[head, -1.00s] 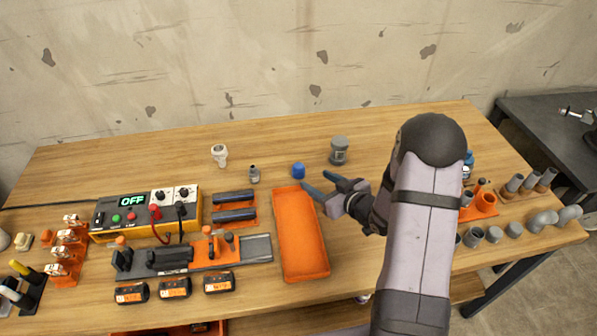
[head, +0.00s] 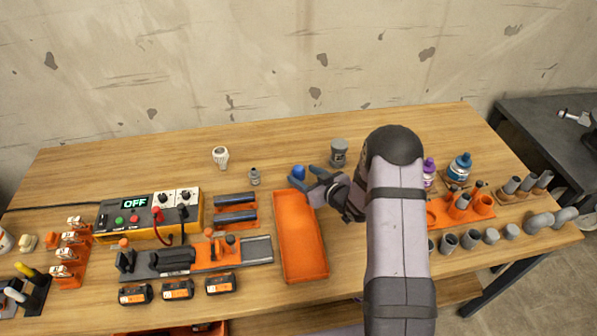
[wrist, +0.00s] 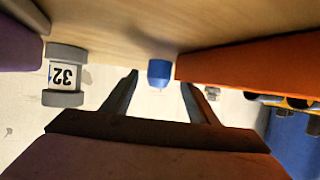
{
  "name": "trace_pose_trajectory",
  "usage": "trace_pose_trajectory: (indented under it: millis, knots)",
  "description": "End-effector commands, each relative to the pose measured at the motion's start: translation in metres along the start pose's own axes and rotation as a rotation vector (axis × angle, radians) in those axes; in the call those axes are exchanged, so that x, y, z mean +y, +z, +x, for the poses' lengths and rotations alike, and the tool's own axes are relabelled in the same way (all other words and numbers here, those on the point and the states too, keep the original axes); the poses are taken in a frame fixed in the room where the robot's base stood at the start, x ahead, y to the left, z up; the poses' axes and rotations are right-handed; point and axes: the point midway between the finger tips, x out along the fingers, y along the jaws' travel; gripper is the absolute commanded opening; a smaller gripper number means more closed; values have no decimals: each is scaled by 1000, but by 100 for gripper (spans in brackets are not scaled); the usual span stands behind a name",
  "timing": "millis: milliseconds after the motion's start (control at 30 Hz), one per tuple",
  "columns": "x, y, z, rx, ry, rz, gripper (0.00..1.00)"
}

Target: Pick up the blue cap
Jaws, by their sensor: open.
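The blue cap (head: 298,172) stands on the wooden table just behind the far end of the orange tray. It also shows in the wrist view (wrist: 159,73), ahead of my fingers and between their lines, nearer the right finger. My gripper (head: 302,180) is open and empty, its fingertips close to the cap on its near side. In the wrist view my gripper (wrist: 162,82) has its two dark fingers spread wide. I cannot tell whether a fingertip touches the cap.
The orange tray (head: 301,240) lies right beside the cap, its edge close to my finger in the wrist view. A grey fitting marked 32 (wrist: 64,76) stands on the other side. A small metal fitting (head: 255,177) and a white fitting (head: 220,156) stand further left.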

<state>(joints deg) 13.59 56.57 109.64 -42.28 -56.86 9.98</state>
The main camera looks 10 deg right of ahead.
Motion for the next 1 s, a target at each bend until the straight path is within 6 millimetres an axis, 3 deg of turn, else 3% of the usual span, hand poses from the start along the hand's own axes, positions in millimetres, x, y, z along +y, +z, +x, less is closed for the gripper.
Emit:
trace_pose_trajectory:
  millis: [300, 667, 833, 1000]
  knots:
    - [2, -2, 32, 0, -1, 0, 54]
    - [2, -1, 37, 0, 0, 1, 54]
    - [2, -1, 37, 0, 0, 0, 13]
    - [2, -1, 36, 1, 0, 0, 10]
